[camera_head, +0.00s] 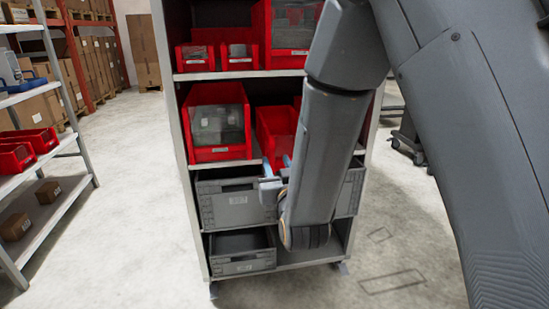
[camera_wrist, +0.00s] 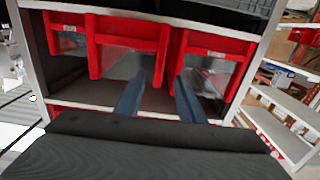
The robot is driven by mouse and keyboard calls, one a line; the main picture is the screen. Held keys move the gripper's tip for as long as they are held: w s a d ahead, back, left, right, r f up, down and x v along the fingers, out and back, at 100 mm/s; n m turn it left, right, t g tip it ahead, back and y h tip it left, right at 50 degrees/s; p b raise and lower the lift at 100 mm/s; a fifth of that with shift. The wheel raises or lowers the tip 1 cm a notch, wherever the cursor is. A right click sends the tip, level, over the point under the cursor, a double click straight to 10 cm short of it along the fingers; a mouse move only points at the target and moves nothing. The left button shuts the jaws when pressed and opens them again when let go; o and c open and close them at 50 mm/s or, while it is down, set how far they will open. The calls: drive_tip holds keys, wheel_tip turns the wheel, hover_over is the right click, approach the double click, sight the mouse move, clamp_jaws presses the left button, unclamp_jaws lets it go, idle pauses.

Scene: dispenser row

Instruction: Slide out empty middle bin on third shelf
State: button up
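The middle red bin (camera_head: 273,128) stands on the shelf with the larger red bins and reaches forward past the shelf edge. The part of its inside that shows is bare red; my arm hides the rest. In the wrist view, which looks inverted, the middle bin (camera_wrist: 128,28) shows between two others. My gripper (camera_head: 276,165) is at the lower front of this bin. In the wrist view my gripper (camera_wrist: 161,80) has its two blue-grey fingers apart with nothing clearly held between them. Whether a finger touches the bin cannot be told.
A red bin with grey contents (camera_head: 217,125) stands left of the middle bin. Grey crates (camera_head: 235,205) fill the level below, and one grey crate (camera_head: 240,252) sits at the bottom. A side rack (camera_head: 55,200) stands at left. The floor (camera_head: 135,170) between is clear.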

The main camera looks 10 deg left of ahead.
drive_tip(key=shift+v, duration=1.1)
drive_tip(key=s+d+f+g+h, duration=0.3)
drive_tip(key=s+d+f+g, duration=0.1)
drive_tip(key=s+d+g, duration=0.5)
drive_tip(key=s+d+r+m+g+h, duration=0.1)
drive_tip(key=s+d+g, duration=0.3)
drive_tip(key=s, duration=0.6)
drive_tip(key=s+d+r+g+h, duration=0.15)
drive_tip(key=s+d+g, duration=0.25)
drive_tip(key=s, duration=0.6)
drive_tip(key=d+r+m+p, duration=0.2)
drive_tip(key=d+r+p, duration=0.5)
drive_tip(key=p, duration=0.8)
drive_tip(key=shift+w+d+r, duration=0.2)
drive_tip(key=shift+d+r, duration=0.2)
drive_tip(key=shift+d, duration=0.2)
